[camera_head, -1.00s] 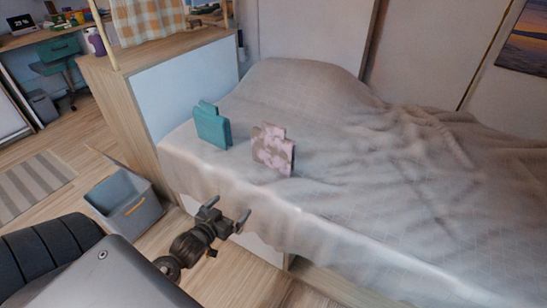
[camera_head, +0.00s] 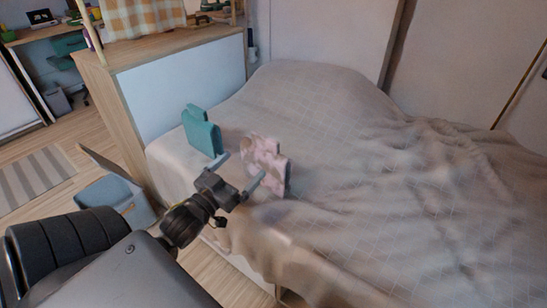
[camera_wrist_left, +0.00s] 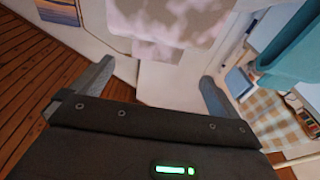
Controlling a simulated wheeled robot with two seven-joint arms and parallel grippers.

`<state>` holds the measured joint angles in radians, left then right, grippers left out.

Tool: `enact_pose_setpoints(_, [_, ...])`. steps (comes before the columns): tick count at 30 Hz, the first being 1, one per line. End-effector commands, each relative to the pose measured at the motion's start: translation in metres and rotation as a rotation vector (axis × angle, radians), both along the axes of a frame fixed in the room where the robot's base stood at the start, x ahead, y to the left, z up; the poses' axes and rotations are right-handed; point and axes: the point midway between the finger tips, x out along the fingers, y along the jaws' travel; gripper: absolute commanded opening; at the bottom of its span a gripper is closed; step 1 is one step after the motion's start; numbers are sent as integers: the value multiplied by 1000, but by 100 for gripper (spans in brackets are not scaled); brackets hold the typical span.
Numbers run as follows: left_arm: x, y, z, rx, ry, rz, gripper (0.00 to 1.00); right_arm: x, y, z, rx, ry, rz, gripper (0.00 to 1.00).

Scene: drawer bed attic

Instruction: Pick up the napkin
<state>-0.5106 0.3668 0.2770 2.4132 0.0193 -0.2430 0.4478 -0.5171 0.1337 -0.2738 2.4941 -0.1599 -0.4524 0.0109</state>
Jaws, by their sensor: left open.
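Two folded cloth pieces stand on the bed. One is teal (camera_head: 202,132); the other is pink and mottled (camera_head: 268,166). The frames do not show which is the napkin. My left gripper (camera_head: 243,171) is open and empty at the front side of the pink cloth, with its fingers pointing towards it and overlapping its lower left in the head view. In the left wrist view the pink cloth (camera_wrist_left: 172,18) is beyond the fingertips at top middle, and the teal cloth (camera_wrist_left: 292,55) is at the right, outside the fingers. My right gripper is not in view.
The bed (camera_head: 350,150) has a rumpled beige cover, free to the right of the cloths. A wooden cabinet (camera_head: 180,85) stands at its left end. A grey-blue bin (camera_head: 105,192) is on the floor at left.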

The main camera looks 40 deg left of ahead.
Motion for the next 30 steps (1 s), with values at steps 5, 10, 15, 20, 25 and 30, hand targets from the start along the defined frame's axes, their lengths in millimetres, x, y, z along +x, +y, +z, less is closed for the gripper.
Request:
enact_pose_setpoints(5, [14,-3,1,0,-3,-9,100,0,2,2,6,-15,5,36])
enact_pose_setpoints(10, [40,-2,5,0,-2,-9,100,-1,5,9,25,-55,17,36])
enact_pose_setpoints(15, [55,-1,7,1,0,-6,100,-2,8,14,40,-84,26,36])
enact_pose_setpoints(20, [57,-1,8,1,1,-5,100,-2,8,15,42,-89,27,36])
enact_pose_setpoints(25, [75,0,11,1,-3,-5,100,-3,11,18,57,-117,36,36])
enact_pose_setpoints(30, [99,1,14,1,-2,-4,100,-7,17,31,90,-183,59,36])
